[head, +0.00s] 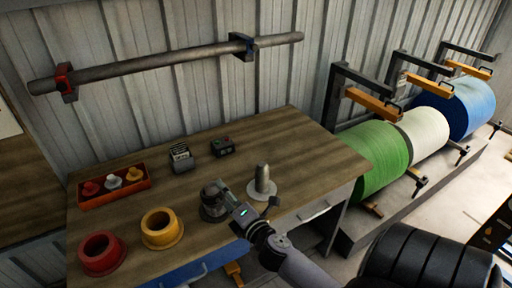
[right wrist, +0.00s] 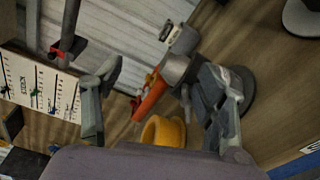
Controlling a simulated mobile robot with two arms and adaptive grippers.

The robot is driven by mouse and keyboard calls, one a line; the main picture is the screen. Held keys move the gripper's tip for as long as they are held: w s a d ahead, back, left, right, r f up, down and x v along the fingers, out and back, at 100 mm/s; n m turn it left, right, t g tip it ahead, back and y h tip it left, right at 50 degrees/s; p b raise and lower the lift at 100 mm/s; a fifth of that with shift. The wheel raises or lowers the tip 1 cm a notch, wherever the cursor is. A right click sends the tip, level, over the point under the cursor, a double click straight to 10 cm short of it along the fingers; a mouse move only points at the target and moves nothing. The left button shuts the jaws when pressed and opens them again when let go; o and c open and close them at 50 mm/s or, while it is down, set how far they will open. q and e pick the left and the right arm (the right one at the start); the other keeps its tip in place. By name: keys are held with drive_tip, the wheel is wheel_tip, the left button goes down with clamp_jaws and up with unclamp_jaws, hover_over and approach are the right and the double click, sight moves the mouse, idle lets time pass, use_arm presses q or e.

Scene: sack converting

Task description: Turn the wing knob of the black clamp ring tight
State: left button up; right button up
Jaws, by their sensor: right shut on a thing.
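The black clamp ring (head: 243,46) sits around a grey bar on the wall, near the bar's right end. Its wing knob is too small to make out. My right gripper (head: 226,197) is low over the table's front part, far below the clamp ring, at a dark grey flanged piece (head: 211,212). It is shut on that piece, which stands on the table. The clamp ring cannot be made out there. My left gripper is not in view.
A red clamp ring (head: 65,82) is on the bar's (head: 150,64) left end. The table (head: 290,150) holds a red ring (head: 100,262), a yellow ring (head: 162,240), an orange tray (head: 135,193), two small devices and a grey cone (head: 262,188). Large rolls (head: 370,155) stand right.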

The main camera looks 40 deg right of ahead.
drive_tip(key=shift+s+a+r, duration=0.3)
drive_tip(key=shift+s+r, duration=0.05)
drive_tip(key=shift+r, duration=0.2)
drive_tip(key=c, duration=0.4)
drive_tip(key=s, duration=0.2)
drive_tip(key=s+a+r, duration=0.1)
drive_tip(key=s, duration=0.1)
drive_tip(key=shift+c, duration=0.3)
use_arm(q)
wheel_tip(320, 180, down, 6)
drive_tip(key=b, duration=0.6)
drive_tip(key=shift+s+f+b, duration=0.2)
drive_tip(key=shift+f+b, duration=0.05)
drive_tip(key=shift+b, duration=0.05)
use_arm(e)
drive_tip(key=s+a, duration=0.1)
drive_tip(key=s, duration=1.3)
drive_tip(key=shift+s+a+f, duration=0.2)
drive_tip(key=shift+a+f, duration=0.15)
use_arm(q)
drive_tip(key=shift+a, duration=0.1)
